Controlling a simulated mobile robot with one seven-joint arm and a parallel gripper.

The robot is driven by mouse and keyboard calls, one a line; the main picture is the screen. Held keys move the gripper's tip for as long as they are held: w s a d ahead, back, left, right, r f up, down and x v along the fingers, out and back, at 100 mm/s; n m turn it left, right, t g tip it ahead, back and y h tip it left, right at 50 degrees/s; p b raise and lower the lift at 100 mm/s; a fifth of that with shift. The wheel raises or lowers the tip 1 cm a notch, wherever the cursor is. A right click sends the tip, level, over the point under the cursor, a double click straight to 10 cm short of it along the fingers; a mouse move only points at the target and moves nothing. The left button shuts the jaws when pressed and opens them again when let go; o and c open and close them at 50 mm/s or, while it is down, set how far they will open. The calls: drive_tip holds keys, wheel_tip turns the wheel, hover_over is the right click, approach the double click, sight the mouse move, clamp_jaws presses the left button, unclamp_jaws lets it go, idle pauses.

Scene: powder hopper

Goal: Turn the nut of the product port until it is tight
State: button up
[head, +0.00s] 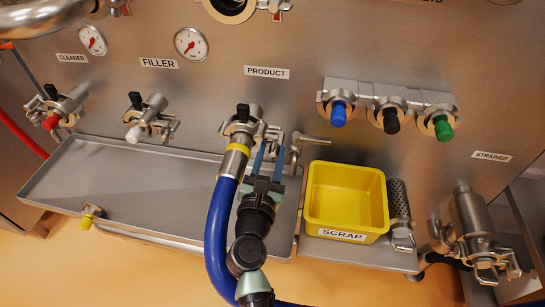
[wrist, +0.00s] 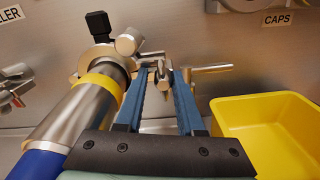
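The product port (head: 242,126) sits under the PRODUCT label, with a steel hose end with a yellow ring (head: 236,150) on it. The hose end also fills the left of the wrist view (wrist: 80,110). A steel clamp is around the joint, and its small nut (wrist: 160,72) shows at the right side of the port. In the head view the nut area (head: 273,133) is small and partly covered. My gripper (head: 268,148) has its blue fingers apart, one on each side of the nut in the wrist view (wrist: 161,78). I cannot tell whether either finger touches it.
A steel lever handle (head: 312,138) sticks out just right of my gripper. The yellow SCRAP bin (head: 345,235) stands to the right. The blue hose (head: 216,230) hangs down left of my arm. A wide steel tray (head: 120,180) lies to the left, mostly empty.

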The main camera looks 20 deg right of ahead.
drive_tip(key=shift+s+d, duration=0.15)
drive_tip(key=shift+d, duration=0.2)
drive_tip(key=shift+s+a, duration=0.2)
drive_tip(key=shift+s, duration=0.1)
drive_tip(key=v, duration=0.8)
drive_tip(key=shift+a+p, duration=0.3)
drive_tip(key=shift+p, duration=0.05)
